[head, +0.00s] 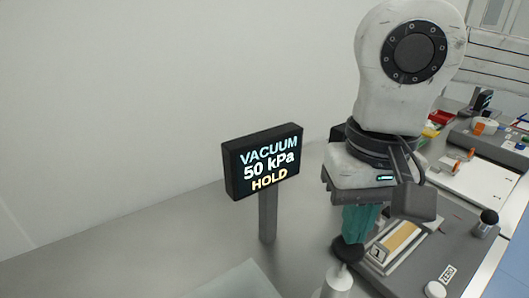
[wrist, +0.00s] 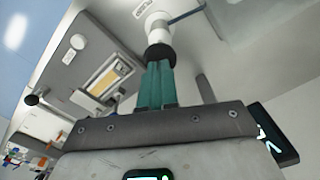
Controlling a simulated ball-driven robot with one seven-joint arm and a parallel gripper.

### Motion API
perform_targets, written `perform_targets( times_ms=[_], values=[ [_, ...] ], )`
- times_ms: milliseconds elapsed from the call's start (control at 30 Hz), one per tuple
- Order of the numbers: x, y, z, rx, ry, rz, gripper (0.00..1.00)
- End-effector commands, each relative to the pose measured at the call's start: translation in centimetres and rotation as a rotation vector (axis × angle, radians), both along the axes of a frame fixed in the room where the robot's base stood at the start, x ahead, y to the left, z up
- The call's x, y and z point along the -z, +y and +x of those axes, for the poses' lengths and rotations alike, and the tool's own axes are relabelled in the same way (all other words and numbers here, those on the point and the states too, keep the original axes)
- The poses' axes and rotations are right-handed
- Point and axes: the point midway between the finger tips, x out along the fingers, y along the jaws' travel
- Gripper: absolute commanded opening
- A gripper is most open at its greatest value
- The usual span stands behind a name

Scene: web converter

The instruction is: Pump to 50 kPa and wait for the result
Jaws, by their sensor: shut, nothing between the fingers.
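A dark display on a post (head: 263,162) reads "VACUUM 50 kPa HOLD", with HOLD in yellow; its edge also shows in the wrist view (wrist: 275,137). My gripper (head: 352,236) has teal fingers, shut together and pointing down. Their tips are at the black knob (head: 346,251) on top of a white hand pump (head: 337,280), and appear to touch it. In the wrist view, my gripper (wrist: 157,66) lines up with the black knob (wrist: 160,54) and the white pump body (wrist: 159,32). The pump's lower part is cut off in the head view.
Right of the pump, a grey base holds a block with an amber strip (head: 402,237), a white button (head: 435,289) by a ZERO label (head: 447,273), and a black-topped knob (head: 488,219). Farther back are a white sheet (head: 480,178) and a red bin (head: 441,117). The left bench is mostly clear.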

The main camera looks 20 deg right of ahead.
Motion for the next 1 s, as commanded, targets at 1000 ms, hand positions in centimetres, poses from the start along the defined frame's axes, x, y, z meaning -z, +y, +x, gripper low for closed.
perform_targets(
  times_ms=[1000],
  values=[
    [-4.0, 0.0, 0.0, 0.0, -0.001, 0.0, 0.0]
  ],
)
